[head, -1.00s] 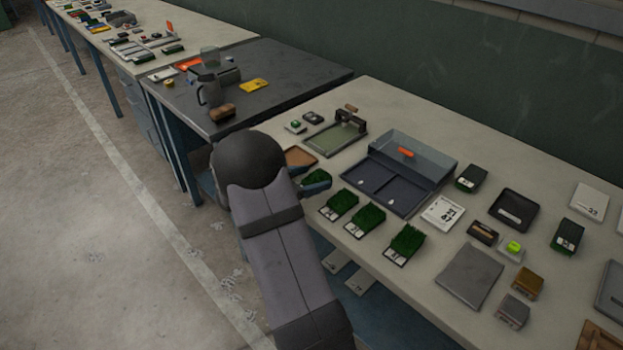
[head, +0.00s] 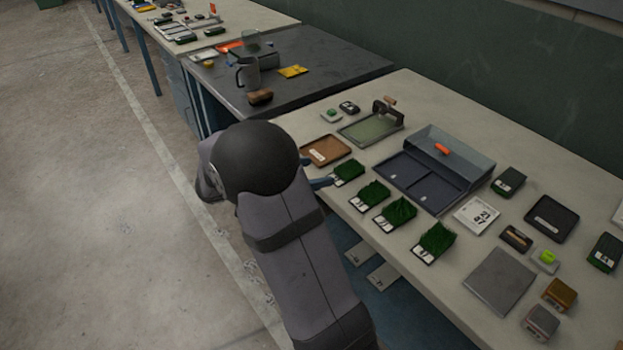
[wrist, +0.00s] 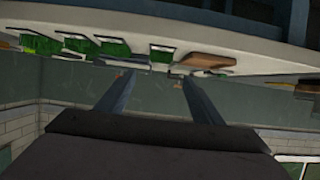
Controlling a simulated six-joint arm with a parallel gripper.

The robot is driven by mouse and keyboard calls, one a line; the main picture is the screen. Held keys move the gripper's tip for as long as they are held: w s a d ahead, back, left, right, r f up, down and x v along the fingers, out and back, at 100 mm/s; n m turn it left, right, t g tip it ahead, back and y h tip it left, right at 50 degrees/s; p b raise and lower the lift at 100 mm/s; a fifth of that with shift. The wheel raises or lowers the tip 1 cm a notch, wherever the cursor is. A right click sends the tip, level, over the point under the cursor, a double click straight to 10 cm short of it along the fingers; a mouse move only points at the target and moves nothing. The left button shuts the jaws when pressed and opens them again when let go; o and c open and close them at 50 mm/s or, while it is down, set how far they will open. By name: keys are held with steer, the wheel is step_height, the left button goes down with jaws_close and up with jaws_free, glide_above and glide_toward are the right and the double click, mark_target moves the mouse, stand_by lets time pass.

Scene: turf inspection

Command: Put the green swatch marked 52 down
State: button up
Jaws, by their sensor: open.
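Several green turf swatches stand in a row along the table's front edge. The leftmost swatch (head: 348,171) rests on the table nearest my gripper; it also shows in the wrist view (wrist: 162,51). The others are a second (head: 371,194), a third (head: 397,213) and a fourth (head: 436,239). Their white labels are too small to read, so I cannot tell which is 52. My gripper (wrist: 155,76) is open and empty, its blue fingers apart and pointing toward the table edge. In the head view my arm hides most of it; one blue finger shows just left of the leftmost swatch.
A brown tray (head: 326,151) lies left of the leftmost swatch. Behind the row stands a dark two-compartment tray (head: 409,193) with a clear raised back. A white number card (head: 477,216) and a grey plate (head: 499,281) lie to the right. Floor left of the table is clear.

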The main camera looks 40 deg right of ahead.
steer(key=w+a+n+t+y, duration=0.55)
steer(key=w+a+t, duration=0.3)
steer(key=w, duration=0.25)
steer(key=a+n+t+y, duration=0.2)
steer(key=a+n+y, duration=0.3)
steer(key=a, duration=0.3)
steer(key=s+a+f+n+g+y, duration=0.25)
steer(key=s+a+f, duration=0.2)
steer(key=s, duration=0.35)
steer(key=s+a+f+n+g+y, duration=0.2)
steer(key=s+a+f+n+g, duration=0.15)
steer(key=s+a, duration=0.35)
steer(key=s+d+g, duration=0.2)
steer(key=s, duration=0.4)
steer(key=s+d+f+n+g+h, duration=0.1)
steer(key=s+d+g, duration=0.1)
steer(key=s, duration=0.5)
steer(key=shift+s, duration=0.3)
steer(key=shift+d+n+g, duration=0.1)
steer(key=shift+n+g, duration=0.15)
